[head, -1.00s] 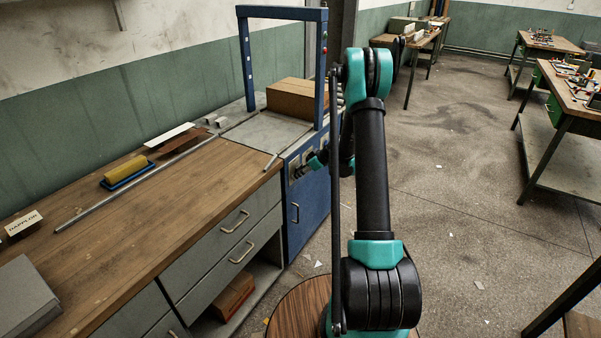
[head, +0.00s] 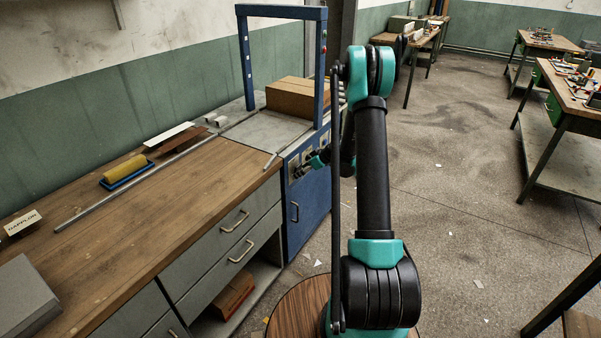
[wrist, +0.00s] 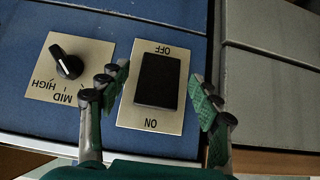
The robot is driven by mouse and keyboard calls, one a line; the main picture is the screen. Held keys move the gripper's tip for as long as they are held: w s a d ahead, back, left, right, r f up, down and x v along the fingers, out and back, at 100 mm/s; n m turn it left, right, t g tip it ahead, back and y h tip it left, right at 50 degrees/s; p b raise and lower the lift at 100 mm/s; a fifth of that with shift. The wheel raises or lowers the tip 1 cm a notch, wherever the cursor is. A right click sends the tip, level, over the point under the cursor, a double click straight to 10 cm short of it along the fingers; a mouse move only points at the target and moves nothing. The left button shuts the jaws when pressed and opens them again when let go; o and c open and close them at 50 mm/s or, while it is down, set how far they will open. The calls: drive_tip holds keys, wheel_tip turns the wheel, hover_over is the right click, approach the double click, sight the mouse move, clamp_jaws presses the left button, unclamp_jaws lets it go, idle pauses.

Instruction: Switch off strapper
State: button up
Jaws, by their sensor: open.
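The strapper (head: 309,200) is a blue cabinet with a grey top and a blue arch, at the end of the workbench in the head view. In the wrist view, its black rocker switch (wrist: 157,80) sits on a beige plate marked OFF and ON, with the lettering upside down. My gripper (wrist: 163,92) is open, one finger on each side of the switch plate, with nothing between the fingers but the view of the switch. I cannot tell whether a finger touches the panel.
A dial (wrist: 66,62) marked MID and HIGH is left of the switch. A cardboard box (head: 292,96) stands on the strapper under the arch. The workbench (head: 150,225) holds a yellow-topped tool (head: 125,170) and a long metal bar. Open floor lies to the right.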

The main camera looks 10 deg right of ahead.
drive_tip(key=v, duration=1.1)
drive_tip(key=shift+s, duration=0.1)
drive_tip(key=s+a+r+m+g+h, duration=0.1)
drive_tip(key=s+a+r+m+h, duration=0.15)
drive_tip(key=s, duration=0.65)
drive_tip(key=s+a+r+m+h, duration=0.15)
drive_tip(key=s+r, duration=0.25)
drive_tip(key=s, duration=0.5)
drive_tip(key=s+f+m+h, duration=0.2)
drive_tip(key=s+m, duration=0.4)
drive_tip(key=s, duration=1.3)
drive_tip(key=shift+s+d+g+h, duration=0.3)
drive_tip(key=shift+s+h, duration=0.1)
